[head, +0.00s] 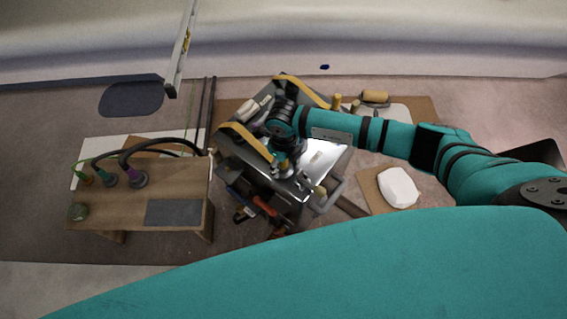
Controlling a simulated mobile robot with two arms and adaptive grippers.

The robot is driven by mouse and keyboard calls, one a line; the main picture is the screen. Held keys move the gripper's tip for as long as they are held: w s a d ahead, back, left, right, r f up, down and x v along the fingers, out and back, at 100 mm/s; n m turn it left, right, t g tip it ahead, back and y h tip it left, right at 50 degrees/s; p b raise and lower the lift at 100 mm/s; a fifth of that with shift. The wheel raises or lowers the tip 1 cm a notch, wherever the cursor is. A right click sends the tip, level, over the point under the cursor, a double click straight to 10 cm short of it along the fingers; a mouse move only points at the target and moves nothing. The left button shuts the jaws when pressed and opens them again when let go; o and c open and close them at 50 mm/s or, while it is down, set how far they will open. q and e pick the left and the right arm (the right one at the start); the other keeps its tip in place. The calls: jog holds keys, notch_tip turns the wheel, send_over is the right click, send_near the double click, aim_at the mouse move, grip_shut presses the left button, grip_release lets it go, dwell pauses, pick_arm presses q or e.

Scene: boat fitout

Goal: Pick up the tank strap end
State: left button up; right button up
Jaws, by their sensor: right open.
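A shiny metal box like a tank (322,156) stands in the middle of the head view. One yellow strap (245,131) arches over its left side, and its lower end comes down close to my right gripper (284,170). A second yellow strap (300,87) runs over the far side. My right gripper is open and points down over the front left part of the tank top. It is small and partly hidden by my wrist, so I cannot tell whether it touches the strap end. My left gripper is not in view.
A wooden bench (175,183) with hoses and a grey mat (173,212) stands at left. Tools with red handles (264,205) sit at the tank's front. A white bundle (398,187) lies on a brown board at right. A spirit level (181,50) stands at the back.

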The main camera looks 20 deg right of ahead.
grip_shut()
dwell(0.3)
jog(key=shift+r, duration=0.55)
notch_tip(320, 180, up, 2)
jog(key=shift+w+r, duration=0.1)
jog(key=shift+r, duration=0.1)
jog(key=s+a, duration=0.4)
jog(key=s, duration=0.3)
jog(key=s+a+r+b, duration=0.1)
jog(key=s+a, duration=0.3)
jog(key=s, duration=0.3)
jog(key=shift+r+b, duration=0.25)
jog(key=shift+b, duration=0.05)
jog(key=shift+a, duration=0.1)
